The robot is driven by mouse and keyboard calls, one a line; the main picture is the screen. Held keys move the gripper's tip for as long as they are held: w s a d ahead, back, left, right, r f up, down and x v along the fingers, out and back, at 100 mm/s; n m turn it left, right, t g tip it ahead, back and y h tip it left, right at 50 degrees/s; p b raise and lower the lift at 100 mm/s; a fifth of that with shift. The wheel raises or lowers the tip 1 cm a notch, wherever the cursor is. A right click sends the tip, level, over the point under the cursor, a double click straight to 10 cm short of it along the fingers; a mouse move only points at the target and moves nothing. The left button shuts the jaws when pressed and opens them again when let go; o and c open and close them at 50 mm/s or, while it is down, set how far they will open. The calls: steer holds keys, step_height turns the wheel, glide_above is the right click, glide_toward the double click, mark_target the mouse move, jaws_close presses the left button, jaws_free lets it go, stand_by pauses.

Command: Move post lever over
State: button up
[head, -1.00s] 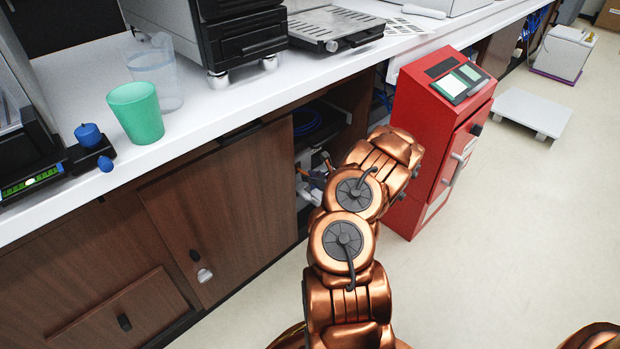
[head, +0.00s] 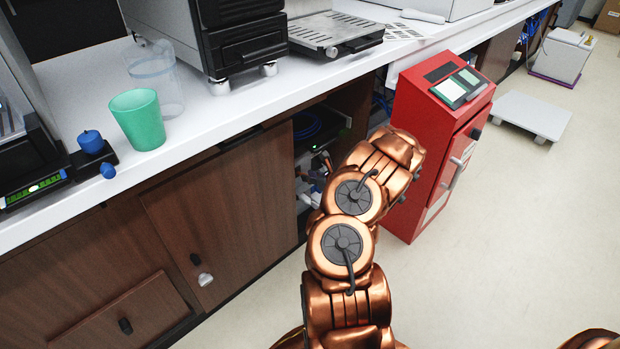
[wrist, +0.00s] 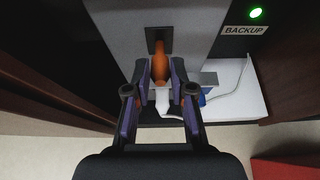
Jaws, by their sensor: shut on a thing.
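The post lever (wrist: 160,62) is orange and sticks out of a dark slot (wrist: 159,38) in a grey post (wrist: 118,25) in the wrist view. My gripper (wrist: 159,75) is shut on the lever, with one finger on each side of it. In the head view my copper arm reaches into the open cupboard (head: 312,128) under the counter. The lever and my fingertips cannot be made out clearly there.
A sign reading BACKUP (wrist: 245,30) and a green light (wrist: 256,13) sit right of the post. A white cable (wrist: 238,84) lies below them. The red cabinet (head: 421,135) stands close right of my arm.

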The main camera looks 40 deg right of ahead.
steer(key=shift+w+r, duration=0.25)
steer(key=shift+r, duration=0.55)
steer(key=shift+w+r+p, duration=0.3)
steer(key=shift+r+p, duration=0.1)
steer(key=shift+r, duration=0.15)
jaws_close()
steer(key=shift+w+r, duration=0.3)
steer(key=shift+r, duration=0.15)
steer(key=shift+c, duration=0.2)
jaws_free()
steer(key=o, duration=0.5)
